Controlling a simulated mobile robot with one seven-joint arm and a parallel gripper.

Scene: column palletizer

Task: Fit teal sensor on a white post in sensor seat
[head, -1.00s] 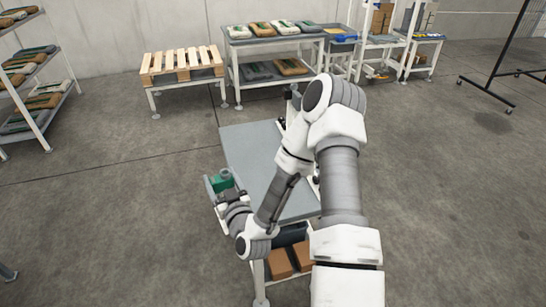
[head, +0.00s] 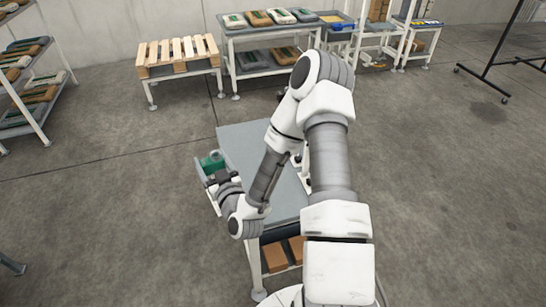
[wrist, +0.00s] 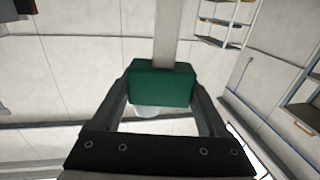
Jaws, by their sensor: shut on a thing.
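The teal sensor (wrist: 162,84) is a dark green block on a straight white post (wrist: 168,35), which runs up from it in the wrist view. My gripper (wrist: 161,98) is shut on the sensor, with one finger along each side. A pale rounded part shows just below the block. In the head view the sensor (head: 212,160) is small and held by my gripper (head: 213,176), just off the left edge of the grey table (head: 245,142). The post is not clear there. I cannot make out the sensor seat in either view.
My arm hides much of the grey table; cartons (head: 275,257) sit on its lower shelf. A wooden pallet (head: 178,54) on a stand and a bench with sacks (head: 270,30) are at the back. A sack rack (head: 35,85) stands left.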

